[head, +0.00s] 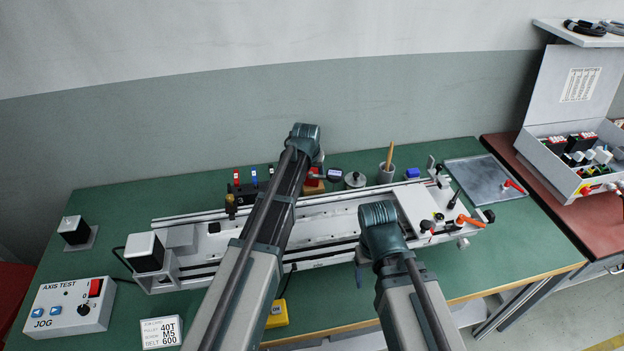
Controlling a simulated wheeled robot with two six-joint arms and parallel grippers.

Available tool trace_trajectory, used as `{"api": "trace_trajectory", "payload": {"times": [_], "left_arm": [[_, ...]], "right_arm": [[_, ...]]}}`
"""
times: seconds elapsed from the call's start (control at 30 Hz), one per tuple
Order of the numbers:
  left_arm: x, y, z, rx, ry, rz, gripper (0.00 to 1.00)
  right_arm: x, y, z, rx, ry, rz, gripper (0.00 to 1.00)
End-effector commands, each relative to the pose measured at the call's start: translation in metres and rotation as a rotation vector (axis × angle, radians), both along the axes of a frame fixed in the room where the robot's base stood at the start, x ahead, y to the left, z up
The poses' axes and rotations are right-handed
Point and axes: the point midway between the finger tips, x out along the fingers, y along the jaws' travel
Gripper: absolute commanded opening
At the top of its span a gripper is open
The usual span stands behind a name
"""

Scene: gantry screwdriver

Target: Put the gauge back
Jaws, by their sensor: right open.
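A small dial with a dark rim and pale face (335,173), which looks like the gauge, is at the back of the green bench, just right of my left wrist. A red item on a wooden block (314,186) is beside it, partly hidden by my left arm. My left arm reaches over the rail to the back; its fingers are hidden behind the wrist. My right gripper (361,264) is open over the front edge of the long rail (330,222), mostly covered by its own wrist. I see nothing between its fingers.
A round grey piece (355,180), a cup with a wooden stick (386,174) and a blue block (412,173) stand behind the rail. A grey tray (485,178) lies at the right. The jog box (72,305) and a yellow block (277,314) are in front.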

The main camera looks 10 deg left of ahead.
Motion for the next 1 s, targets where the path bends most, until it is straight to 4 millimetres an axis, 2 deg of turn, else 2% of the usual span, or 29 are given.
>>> {"api": "trace_trajectory", "payload": {"times": [0.03, 0.4, 0.43, 0.57, 0.6, 1.0], "left_arm": [[0.0002, 0.0, -0.0047, 0.0, -0.001, 0.0, 0.0], [0.0002, 0.0, -0.0063, 0.0, -0.001, 0.0, 0.0], [0.0, 0.0, -0.0063, 0.0, 0.0, 0.0, 0.61], [0.0, -0.0001, -0.0052, 0.0, 0.0, 0.0, 0.85], [-0.0001, -0.0001, -0.0052, 0.0, 0.0, 0.0, 0.9], [0.0, -0.0003, -0.0002, 0.0, 0.0, 0.0, 0.9]], "right_arm": [[0.0, 0.0, -0.0048, 0.0, 0.0, 0.0, 0.72], [0.0, 0.0, -0.0064, 0.0, 0.0, 0.0, 0.72], [0.0, 0.0, -0.0063, 0.0, 0.0, 0.0, 0.72], [0.0, 0.0, -0.0052, 0.0, 0.0, 0.0, 0.72], [0.0, 0.0, -0.0052, 0.0, 0.0, 0.0, 0.72], [0.0, 0.0, -0.0002, 0.0, 0.0, 0.0, 0.72]]}}
